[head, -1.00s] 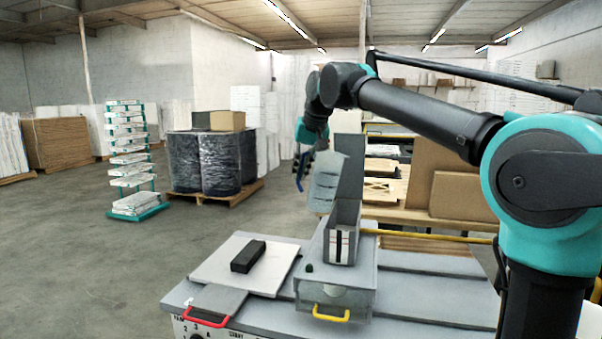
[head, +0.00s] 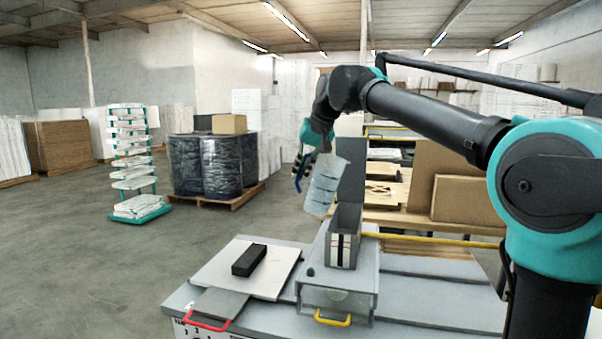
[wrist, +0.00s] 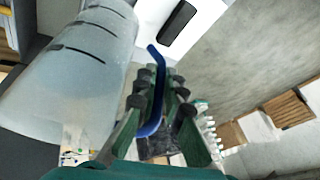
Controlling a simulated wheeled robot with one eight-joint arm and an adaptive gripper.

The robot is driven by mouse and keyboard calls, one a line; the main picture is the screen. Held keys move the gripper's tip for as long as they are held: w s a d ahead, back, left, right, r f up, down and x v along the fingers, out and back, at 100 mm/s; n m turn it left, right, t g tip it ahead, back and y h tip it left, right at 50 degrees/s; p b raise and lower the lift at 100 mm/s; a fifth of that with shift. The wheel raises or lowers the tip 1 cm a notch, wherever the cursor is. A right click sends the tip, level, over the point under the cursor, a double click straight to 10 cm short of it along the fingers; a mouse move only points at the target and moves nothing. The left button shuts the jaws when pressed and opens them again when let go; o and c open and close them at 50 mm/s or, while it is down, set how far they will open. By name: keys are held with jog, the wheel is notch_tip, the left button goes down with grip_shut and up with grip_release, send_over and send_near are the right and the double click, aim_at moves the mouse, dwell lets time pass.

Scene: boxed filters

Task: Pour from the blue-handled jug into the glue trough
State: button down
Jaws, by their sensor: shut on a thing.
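The jug (head: 322,185) is translucent with dark level marks and a blue handle (wrist: 157,95). My gripper (head: 305,157) is shut on the blue handle and holds the jug in the air, tilted. In the wrist view, the fingers of my gripper (wrist: 158,110) close around the handle, and the jug body (wrist: 70,75) fills the left side. The glue trough (head: 343,238) is a narrow grey open box on the machine top, just below and right of the jug's lower end. No stream is visible, and the jug's contents and the trough's inside cannot be made out.
A white board (head: 228,275) with a black block (head: 249,260) lies left of the trough. A yellow handle (head: 333,320) and a red handle (head: 206,325) stick out at the front. A yellow rail (head: 440,240) runs behind. Wrapped drums (head: 221,165) stand farther back.

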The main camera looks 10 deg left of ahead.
jog(key=shift+r+g+y, duration=0.3)
jog(key=shift+r+y, duration=0.3)
jog(key=shift+y, duration=0.5)
dwell(0.8)
jog(key=shift+d+r+m+y, duration=0.1)
jog(key=shift+r+m+y, duration=0.1)
jog(key=shift+y, duration=0.35)
jog(key=shift+r+m+y, duration=0.1)
jog(key=shift+m+y, duration=0.1)
jog(key=shift+y, duration=0.35)
dwell(0.7)
jog(key=shift+w+d+m+g+y, duration=0.15)
jog(key=shift+d+g+y, duration=0.1)
jog(key=shift+y, duration=0.3)
jog(key=shift+w+d+m+g+y, duration=0.15)
jog(key=shift+d+g+y, duration=0.1)
jog(key=shift+y, duration=0.3)
dwell(1.2)
jog(key=shift+w+d+f+m+y, duration=0.15)
jog(key=shift+d+f+m+y, duration=0.2)
jog(key=shift+d+y, duration=0.4)
dwell(1.2)
